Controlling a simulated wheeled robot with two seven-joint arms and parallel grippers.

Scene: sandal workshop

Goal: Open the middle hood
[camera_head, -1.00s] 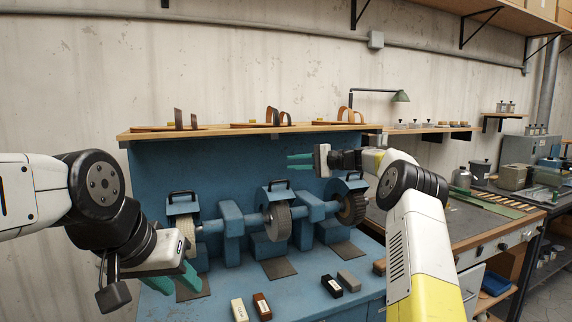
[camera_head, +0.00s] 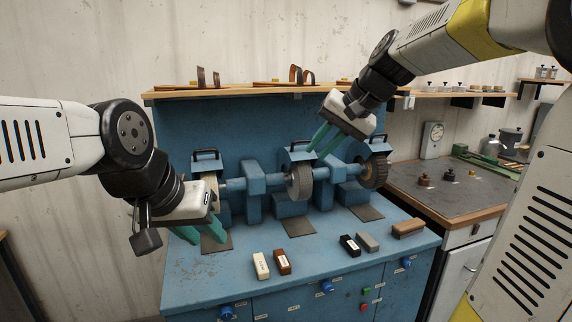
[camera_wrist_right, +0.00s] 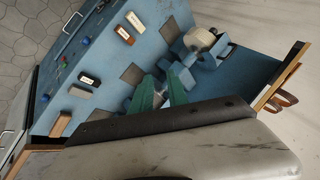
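The middle hood (camera_head: 297,154) is a blue cover with a black handle (camera_head: 299,144), sitting over the grey middle wheel (camera_head: 300,182) on the blue grinding bench. It looks lowered. My right gripper (camera_head: 318,151) reaches down from the upper right, its green fingers apart and empty, close to the hood's right side; contact cannot be told. The fingers also show in the right wrist view (camera_wrist_right: 163,88), where they hide much of the middle wheel area. My left gripper (camera_head: 207,240) is open and empty, low in front of the left wheel (camera_head: 210,187).
The left hood (camera_head: 206,163) and right hood (camera_head: 376,146) flank the middle one on the same shaft. Several small blocks, such as a cream one (camera_head: 261,266) and a black one (camera_head: 349,245), lie along the bench front. A wooden shelf (camera_head: 240,90) with sandals runs above.

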